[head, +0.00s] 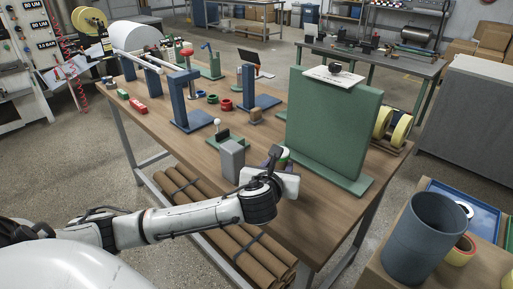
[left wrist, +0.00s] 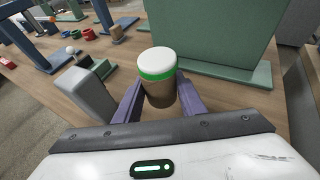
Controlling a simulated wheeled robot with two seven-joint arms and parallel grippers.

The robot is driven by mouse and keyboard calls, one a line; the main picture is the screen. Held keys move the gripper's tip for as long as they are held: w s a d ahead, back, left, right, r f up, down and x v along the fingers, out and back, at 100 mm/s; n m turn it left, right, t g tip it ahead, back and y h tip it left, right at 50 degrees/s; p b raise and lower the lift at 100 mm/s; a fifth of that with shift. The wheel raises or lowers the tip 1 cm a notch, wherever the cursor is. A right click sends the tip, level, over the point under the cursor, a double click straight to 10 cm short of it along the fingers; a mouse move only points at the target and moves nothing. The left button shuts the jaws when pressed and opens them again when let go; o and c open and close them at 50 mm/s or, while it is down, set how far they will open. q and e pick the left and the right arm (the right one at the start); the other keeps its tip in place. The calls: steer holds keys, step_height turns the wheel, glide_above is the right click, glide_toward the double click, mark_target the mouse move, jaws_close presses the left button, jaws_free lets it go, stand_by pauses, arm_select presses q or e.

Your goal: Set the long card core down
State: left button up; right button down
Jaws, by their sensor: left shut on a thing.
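A brown card core with a green band and a white top end (left wrist: 158,66) stands between the purple fingers of my left gripper (left wrist: 156,108). The gripper is shut on it, with a finger on each side. In the head view the same core (head: 284,154) shows only as a small green and white piece behind my left wrist. My left gripper (head: 276,160) is over the front right part of the wooden table (head: 310,203). The core's lower end is hidden, so I cannot tell if it touches the table. My right gripper is not in view.
A grey block-shaped stand (head: 232,160) is just left of the gripper. A large green upright panel (head: 335,125) with a base stands behind and right. Blue stands (head: 190,105) are farther back. Several long brown tubes (head: 205,212) lie below the table. A dark bin (head: 422,240) is at right.

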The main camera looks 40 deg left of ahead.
arm_select(q)
step_height(320, 180, down, 3)
steer(key=shift+s+r, duration=0.1)
steer(key=shift+s, duration=0.05)
steer(key=shift+f, duration=2.1)
steer(key=shift+f, duration=0.2)
steer(key=o, duration=1)
steer(key=shift+s+d+r, duration=0.1)
steer(key=shift+r, duration=0.15)
steer(key=v, duration=1.1)
steer(key=shift+s+d+r, duration=0.1)
steer(key=shift+s+d, duration=0.1)
steer(key=shift+s, duration=0.05)
